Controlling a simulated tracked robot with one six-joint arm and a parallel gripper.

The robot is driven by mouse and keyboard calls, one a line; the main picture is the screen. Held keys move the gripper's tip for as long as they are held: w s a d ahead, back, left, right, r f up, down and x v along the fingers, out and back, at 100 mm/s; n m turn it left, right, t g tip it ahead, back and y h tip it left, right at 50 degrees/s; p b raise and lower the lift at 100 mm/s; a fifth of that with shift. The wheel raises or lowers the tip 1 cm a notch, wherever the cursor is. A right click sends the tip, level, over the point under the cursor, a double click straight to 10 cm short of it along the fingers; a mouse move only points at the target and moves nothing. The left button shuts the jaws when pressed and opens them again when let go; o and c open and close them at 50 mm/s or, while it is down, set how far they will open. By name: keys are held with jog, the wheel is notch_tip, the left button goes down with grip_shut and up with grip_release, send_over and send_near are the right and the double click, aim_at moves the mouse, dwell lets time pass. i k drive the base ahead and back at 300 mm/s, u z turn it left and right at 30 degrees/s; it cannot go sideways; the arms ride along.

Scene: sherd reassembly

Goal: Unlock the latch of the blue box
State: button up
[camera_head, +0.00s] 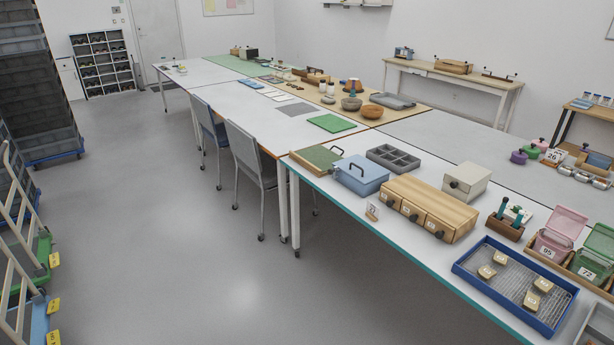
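A light blue box (358,182) with a dark handle stands on the near end of the long table, close to its front edge. Its lid looks closed. The latch is too small to make out here. My gripper is not in view.
A wooden drawer unit (448,215) stands right of the blue box, a grey compartment tray (393,158) behind it, and a green-topped wooden box (317,160) to its left. A blue-rimmed tray (462,268) lies further right. Two chairs (250,160) stand at the table; the floor (190,240) in front is clear.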

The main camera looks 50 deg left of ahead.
aim_at(330, 171)
jog(key=u, duration=1.65)
jog(key=i, duration=2.1)
jog(key=u, duration=0.35)
jog(key=i, duration=1.4)
jog(key=u, duration=0.15)
